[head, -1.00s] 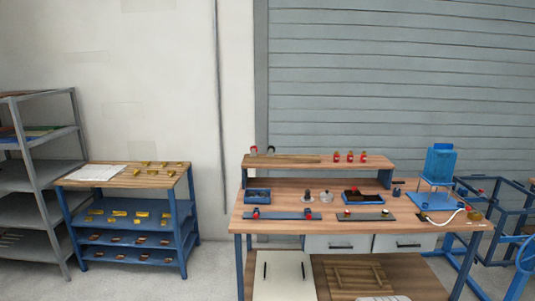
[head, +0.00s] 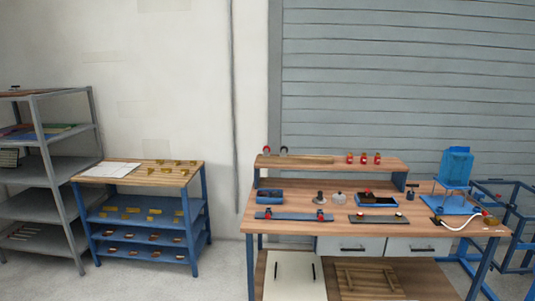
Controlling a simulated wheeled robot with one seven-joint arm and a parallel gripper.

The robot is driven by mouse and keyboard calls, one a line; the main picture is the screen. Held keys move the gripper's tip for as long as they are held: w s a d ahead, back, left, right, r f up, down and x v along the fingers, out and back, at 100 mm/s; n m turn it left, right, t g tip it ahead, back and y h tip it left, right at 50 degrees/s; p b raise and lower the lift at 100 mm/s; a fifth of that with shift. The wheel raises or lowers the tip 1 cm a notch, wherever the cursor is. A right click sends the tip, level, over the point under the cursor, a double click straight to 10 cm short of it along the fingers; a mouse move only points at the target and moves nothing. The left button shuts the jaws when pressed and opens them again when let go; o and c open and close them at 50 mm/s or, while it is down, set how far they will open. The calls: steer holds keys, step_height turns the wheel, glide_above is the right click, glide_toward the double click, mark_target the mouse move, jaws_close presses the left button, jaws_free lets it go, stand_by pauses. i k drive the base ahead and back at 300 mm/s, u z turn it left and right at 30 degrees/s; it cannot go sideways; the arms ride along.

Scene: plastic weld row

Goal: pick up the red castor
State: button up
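A small round red piece (head: 266,150), which looks like the red castor, stands at the left end of the raised shelf (head: 335,161) on the workbench. A similar dark piece (head: 284,150) stands just right of it. Both are too small for me to see their detail. Several red pieces also stand on the right part of that shelf (head: 364,158); I cannot tell exactly what they are. My gripper is not in view.
The wooden workbench (head: 285,225) holds a blue bin (head: 270,196), a blue strip (head: 290,216), a dark plate (head: 378,219) and a blue fixture (head: 455,168). A blue-framed trolley (head: 130,227) and grey rack (head: 60,165) stand left. Floor shows between trolley and workbench.

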mark_target(266, 149)
steer(key=u, duration=0.5)
steer(key=i, duration=0.85)
steer(key=u, duration=1.15)
steer(key=i, duration=2.9)
steer(key=z, duration=1.05)
steer(key=i, duration=0.95)
steer(key=z, duration=0.8)
